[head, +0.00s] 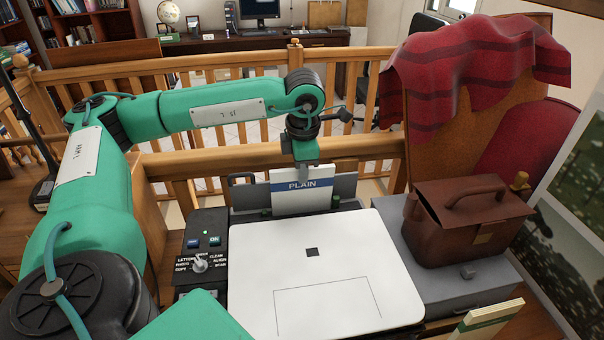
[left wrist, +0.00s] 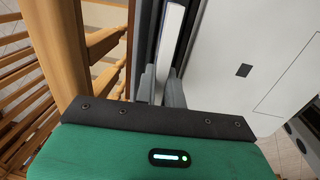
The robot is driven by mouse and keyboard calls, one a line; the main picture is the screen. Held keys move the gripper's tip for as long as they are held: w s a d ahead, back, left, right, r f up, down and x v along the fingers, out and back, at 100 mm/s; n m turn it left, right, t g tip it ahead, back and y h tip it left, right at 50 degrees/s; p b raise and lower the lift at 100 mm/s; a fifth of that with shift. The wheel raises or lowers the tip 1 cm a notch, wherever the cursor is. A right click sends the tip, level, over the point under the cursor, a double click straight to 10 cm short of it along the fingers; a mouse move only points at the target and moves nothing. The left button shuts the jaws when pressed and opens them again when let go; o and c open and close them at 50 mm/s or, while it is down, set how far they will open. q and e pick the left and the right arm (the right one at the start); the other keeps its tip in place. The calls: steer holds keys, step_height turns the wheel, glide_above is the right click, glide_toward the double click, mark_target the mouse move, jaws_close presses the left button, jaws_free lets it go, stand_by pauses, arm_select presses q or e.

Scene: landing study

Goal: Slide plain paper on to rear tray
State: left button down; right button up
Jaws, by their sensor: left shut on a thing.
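The plain paper (head: 302,200) is a white upright piece with a blue band reading PLAIN. My left gripper (head: 304,168) is shut on its top edge from above. In the left wrist view the paper (left wrist: 169,45) is a pale strip between the fingers (left wrist: 160,86), beside the dark tray. My right gripper is not in view.
The white printer (head: 320,265) has a control panel (head: 200,250) with a knob on its left. A brown leather bag (head: 465,225) sits on a grey box at right. A green-banded white piece (head: 482,322) is at the lower right. A wooden railing (head: 220,160) runs behind.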

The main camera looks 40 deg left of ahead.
arm_select(q)
steer(key=shift+s+f, duration=0.1)
steer(key=shift+f, duration=0.05)
steer(key=shift+r+p, duration=0.35)
steer(key=shift+r, duration=0.05)
steer(key=shift+r+p, duration=1.55)
steer(key=shift+r, duration=1.45)
steer(key=shift+w+a, duration=0.2)
steer(key=shift+w+a+g+h+p, duration=0.4)
steer(key=shift+a+h+p, duration=0.1)
steer(key=shift+a, duration=0.2)
steer(key=shift+f+b, duration=2.05)
steer(key=shift+f, duration=0.5)
steer(key=shift+f, duration=0.2)
